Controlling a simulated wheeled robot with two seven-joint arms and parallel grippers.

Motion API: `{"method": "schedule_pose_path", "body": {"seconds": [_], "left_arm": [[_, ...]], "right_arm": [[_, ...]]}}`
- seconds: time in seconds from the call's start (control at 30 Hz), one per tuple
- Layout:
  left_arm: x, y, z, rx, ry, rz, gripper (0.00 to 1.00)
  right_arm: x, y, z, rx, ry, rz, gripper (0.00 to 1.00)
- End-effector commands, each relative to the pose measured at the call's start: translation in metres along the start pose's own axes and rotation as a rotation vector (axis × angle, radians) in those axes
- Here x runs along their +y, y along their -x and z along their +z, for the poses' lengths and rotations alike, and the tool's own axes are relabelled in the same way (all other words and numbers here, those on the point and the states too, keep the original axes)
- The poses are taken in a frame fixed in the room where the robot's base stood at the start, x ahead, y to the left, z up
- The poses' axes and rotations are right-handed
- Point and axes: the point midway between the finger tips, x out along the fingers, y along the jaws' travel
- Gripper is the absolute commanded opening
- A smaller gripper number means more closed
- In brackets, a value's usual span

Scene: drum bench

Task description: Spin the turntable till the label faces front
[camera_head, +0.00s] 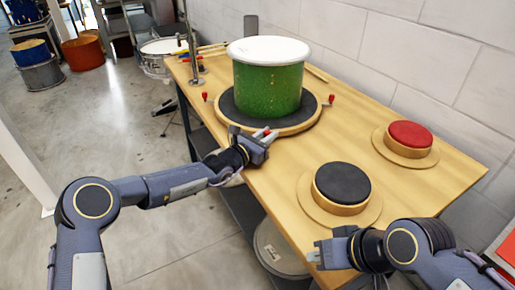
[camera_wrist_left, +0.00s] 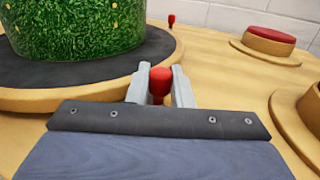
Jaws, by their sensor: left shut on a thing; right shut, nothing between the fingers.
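A green sparkly drum with a white head (camera_head: 268,85) stands upright on the turntable (camera_head: 232,113), a wooden disc with a dark top. Red-tipped pegs stick up around the turntable's rim, such as the right peg (camera_head: 331,99) and the left peg (camera_head: 205,96). My left gripper (camera_head: 264,136) is at the turntable's front edge, shut on a red peg (camera_wrist_left: 160,82) that shows between its fingers in the left wrist view. My right gripper (camera_head: 316,254) is shut and empty at the bench's front edge. No label shows on the visible side of the drum.
A black round pad (camera_head: 342,182) and a red round pad (camera_head: 410,134) sit on wooden bases on the bench (camera_head: 440,180). Sticks lie behind the drum. A metal stand (camera_head: 190,50) is at the far left corner. A wall runs along the right.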

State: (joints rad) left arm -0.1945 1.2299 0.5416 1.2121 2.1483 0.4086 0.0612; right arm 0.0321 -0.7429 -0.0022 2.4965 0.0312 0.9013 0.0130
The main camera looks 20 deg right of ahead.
Motion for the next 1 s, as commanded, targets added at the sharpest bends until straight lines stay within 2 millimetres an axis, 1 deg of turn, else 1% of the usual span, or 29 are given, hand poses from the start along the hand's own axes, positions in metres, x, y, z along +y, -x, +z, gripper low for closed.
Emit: {"method": "schedule_pose_path", "body": {"seconds": [0.03, 0.1, 0.3, 0.6, 1.0], "left_arm": [[-0.006, -0.006, -0.003, 0.001, -0.001, -0.003, 0.00], [-0.010, -0.012, -0.002, 0.000, -0.001, -0.002, 0.00], [-0.018, -0.021, -0.001, 0.000, 0.000, 0.000, 0.00], [-0.025, -0.026, 0.000, 0.000, 0.001, 0.000, 0.00], [-0.026, -0.026, 0.000, 0.000, 0.001, -0.001, 0.00]], "right_arm": [[0.002, -0.004, 0.002, 0.000, 0.000, 0.000, 0.00], [0.003, -0.006, 0.003, 0.000, 0.000, 0.000, 0.00], [0.005, -0.010, 0.005, 0.000, 0.000, 0.000, 0.00], [0.006, -0.013, 0.006, 0.000, 0.000, 0.000, 0.00], [0.006, -0.013, 0.006, 0.000, 0.000, 0.000, 0.00]]}}
